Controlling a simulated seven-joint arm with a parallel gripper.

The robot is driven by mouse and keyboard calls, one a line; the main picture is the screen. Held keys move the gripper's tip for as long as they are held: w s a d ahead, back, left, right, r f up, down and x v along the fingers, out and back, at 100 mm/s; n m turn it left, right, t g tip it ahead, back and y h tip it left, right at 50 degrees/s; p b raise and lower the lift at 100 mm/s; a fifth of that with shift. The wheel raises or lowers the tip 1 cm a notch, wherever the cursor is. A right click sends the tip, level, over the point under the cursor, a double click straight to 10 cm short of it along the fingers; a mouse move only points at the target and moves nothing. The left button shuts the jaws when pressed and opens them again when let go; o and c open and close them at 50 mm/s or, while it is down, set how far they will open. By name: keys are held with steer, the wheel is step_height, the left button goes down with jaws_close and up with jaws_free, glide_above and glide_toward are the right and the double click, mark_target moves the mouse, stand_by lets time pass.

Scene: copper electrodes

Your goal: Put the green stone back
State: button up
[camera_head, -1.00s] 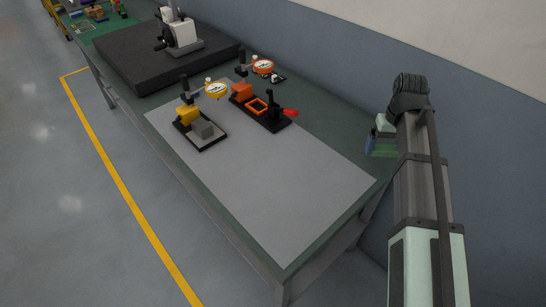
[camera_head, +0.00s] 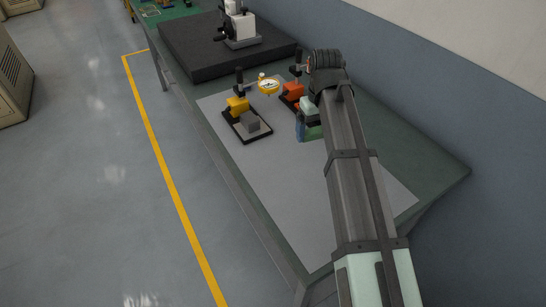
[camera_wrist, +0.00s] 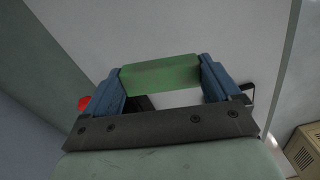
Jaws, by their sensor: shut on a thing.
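My gripper (camera_wrist: 162,68) is shut on the green stone (camera_wrist: 160,74), a flat green block held across between the two blue fingers in the wrist view. In the head view the green stone (camera_head: 314,133) is a small patch below my wrist, over the grey mat (camera_head: 290,190). My gripper in that view is beside the orange fixture (camera_head: 292,90), on its near side. My arm hides most of that fixture. In the wrist view, a red piece (camera_wrist: 84,103) and a black part show behind the fingers.
A yellow fixture (camera_head: 238,105) with a dial and a grey block (camera_head: 250,121) stands on a black base left of my gripper. A dark slab (camera_head: 200,60) with a white device lies at the back. The mat's near part is clear.

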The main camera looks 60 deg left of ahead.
steer(key=r+n, duration=0.2)
glide_above(273, 158)
steer(key=shift+f, duration=5.2)
steer(key=shift+f, duration=0.15)
steer(key=o, duration=0.9)
step_height(273, 158, up, 12)
